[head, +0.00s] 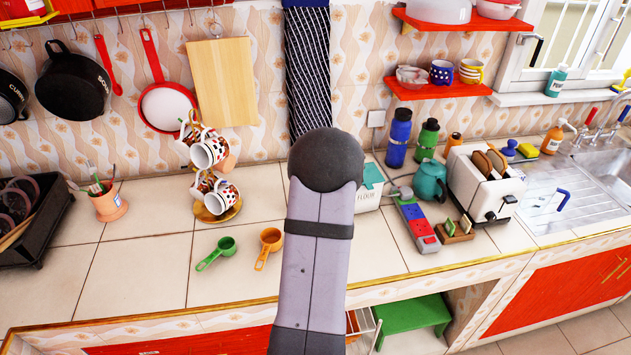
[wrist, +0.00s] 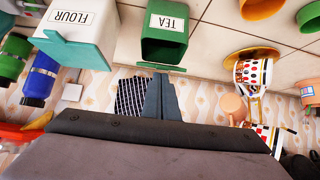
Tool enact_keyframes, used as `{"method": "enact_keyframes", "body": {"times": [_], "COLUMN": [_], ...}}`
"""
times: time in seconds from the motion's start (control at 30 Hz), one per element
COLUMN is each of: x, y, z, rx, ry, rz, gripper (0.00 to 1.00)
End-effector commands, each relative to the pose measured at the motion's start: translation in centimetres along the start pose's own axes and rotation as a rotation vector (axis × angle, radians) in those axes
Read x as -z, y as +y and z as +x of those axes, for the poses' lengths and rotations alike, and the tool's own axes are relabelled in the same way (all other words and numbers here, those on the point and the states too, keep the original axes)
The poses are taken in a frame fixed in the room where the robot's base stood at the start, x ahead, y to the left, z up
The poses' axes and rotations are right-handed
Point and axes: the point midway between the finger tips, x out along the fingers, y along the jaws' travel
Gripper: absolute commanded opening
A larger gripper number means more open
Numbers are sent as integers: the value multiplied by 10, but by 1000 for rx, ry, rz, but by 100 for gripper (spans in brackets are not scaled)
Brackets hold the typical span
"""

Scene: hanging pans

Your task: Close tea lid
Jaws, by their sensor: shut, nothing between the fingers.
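The green tea box (wrist: 163,25), with a white TEA label, stands upside down in the wrist view at top centre. Its dark opening shows below the label. The tea lid (wrist: 164,68) looks open, a thin green strip at the wall side of the opening, seen nearly edge-on. My gripper (wrist: 158,76) is shut and empty, its tip at or very close to the lid; I cannot tell whether it touches. In the head view my arm covers the tea box and the gripper.
The white flour box (wrist: 77,18) with a teal lid (wrist: 75,50) stands beside the tea box. Mugs hang on a stand (head: 216,207) on the other side. Measuring cups (head: 217,252) lie on the counter, left of my arm. A dark patterned cloth (head: 308,75) hangs behind.

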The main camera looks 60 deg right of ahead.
Motion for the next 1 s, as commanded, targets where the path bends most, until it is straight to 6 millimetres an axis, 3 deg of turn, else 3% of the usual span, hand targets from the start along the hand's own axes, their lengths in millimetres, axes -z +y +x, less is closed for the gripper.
{"method": "enact_keyframes", "body": {"times": [0.43,1.0], "x": [-9,-37], "y": [0,1], "z": [4,11], "rx": [-2,-2], "ry": [36,215], "rz": [1,1], "gripper": [0,0]}}
